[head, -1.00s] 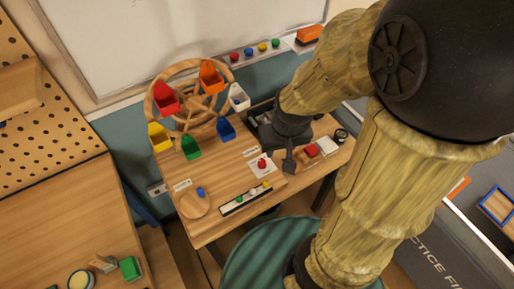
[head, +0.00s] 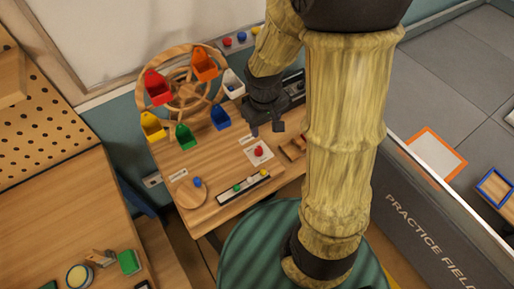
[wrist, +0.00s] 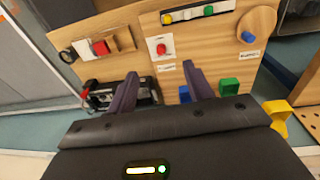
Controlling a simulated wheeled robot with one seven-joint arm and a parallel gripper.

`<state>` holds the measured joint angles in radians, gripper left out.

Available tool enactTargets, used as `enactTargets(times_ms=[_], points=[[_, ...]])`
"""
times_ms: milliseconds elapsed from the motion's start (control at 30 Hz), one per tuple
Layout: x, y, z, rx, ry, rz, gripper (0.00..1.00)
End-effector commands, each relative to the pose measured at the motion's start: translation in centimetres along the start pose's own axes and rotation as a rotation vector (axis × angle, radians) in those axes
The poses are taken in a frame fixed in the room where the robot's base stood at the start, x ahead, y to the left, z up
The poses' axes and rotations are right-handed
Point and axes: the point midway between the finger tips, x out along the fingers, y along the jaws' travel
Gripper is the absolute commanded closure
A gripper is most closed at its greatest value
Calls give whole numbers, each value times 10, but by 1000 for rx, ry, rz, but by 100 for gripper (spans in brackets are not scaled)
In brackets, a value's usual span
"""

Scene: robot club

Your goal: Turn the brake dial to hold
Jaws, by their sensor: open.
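A red knob (head: 258,152) sits on a small white plate on the wooden table, with a small label beside it. The knob also shows in the wrist view (wrist: 161,49), beyond and between my fingers. A blue knob (head: 197,182) stands on a round wooden disc (head: 188,197) at the table's left front, also with a label. I cannot read either label or tell which knob is the brake dial. My gripper (head: 267,129) is open and empty, behind the red knob in the head view. It touches neither knob.
A wooden wheel (head: 178,73) with several coloured buckets stands at the back left of the table. A strip (head: 228,194) with coloured pegs lies at the front edge. A wooden tray with a red block (wrist: 100,47) is beside the red knob. A green striped round stool (head: 240,255) stands in front.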

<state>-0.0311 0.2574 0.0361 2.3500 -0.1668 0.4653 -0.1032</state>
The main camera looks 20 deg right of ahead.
Motion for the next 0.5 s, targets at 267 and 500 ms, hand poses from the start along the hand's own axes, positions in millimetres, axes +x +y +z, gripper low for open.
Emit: enactTargets(times_ms=[267,500], points=[[80,0,-51,-355,-179,25,48],[157,-4,-84,-640,-319,44,48]])
